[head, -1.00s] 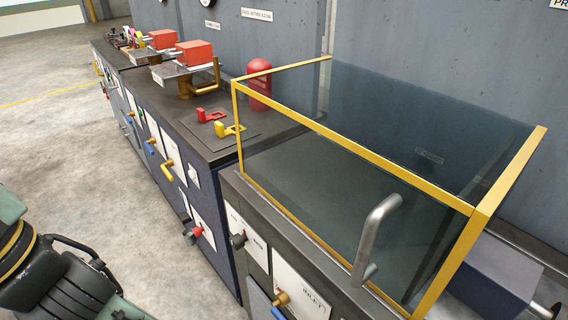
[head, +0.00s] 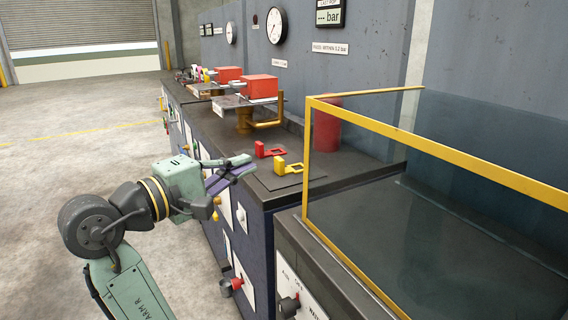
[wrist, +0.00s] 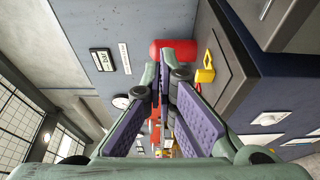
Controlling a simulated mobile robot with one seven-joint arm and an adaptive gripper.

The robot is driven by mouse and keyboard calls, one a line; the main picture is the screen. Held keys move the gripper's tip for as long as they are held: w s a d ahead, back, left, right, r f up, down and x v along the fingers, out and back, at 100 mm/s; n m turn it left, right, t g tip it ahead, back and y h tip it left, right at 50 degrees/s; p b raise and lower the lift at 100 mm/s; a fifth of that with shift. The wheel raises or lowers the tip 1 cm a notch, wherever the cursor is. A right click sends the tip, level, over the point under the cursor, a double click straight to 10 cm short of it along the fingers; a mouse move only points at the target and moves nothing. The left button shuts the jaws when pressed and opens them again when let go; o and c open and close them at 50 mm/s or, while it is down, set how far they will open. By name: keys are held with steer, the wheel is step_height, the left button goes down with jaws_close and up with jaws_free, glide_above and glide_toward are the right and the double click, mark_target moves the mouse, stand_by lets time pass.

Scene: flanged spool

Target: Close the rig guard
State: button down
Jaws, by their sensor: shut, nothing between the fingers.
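The rig guard (head: 440,150) is a clear box with a yellow frame on the near bench, at the right of the head view. Its right part runs out of the picture, and its grey handle is out of view now. I cannot tell from this view whether it is shut. My gripper (head: 246,166) is shut and empty, left of the guard and apart from it, beside the front of the middle bench. In the wrist view the purple-padded fingers (wrist: 160,85) come together with nothing between them.
A red cylinder (head: 327,123) stands behind the guard's left end. Red (head: 269,150) and yellow (head: 286,168) brackets lie on a plate on the middle bench. Knobs such as the red one (head: 232,287) stick out from the bench fronts. The floor at left is open.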

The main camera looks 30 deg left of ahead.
steer(key=w+d+p, duration=0.1)
steer(key=w+d, duration=0.4)
steer(key=w, duration=0.2)
steer(key=shift+d+p, duration=0.3)
steer(key=shift+d, duration=0.1)
stand_by(0.3)
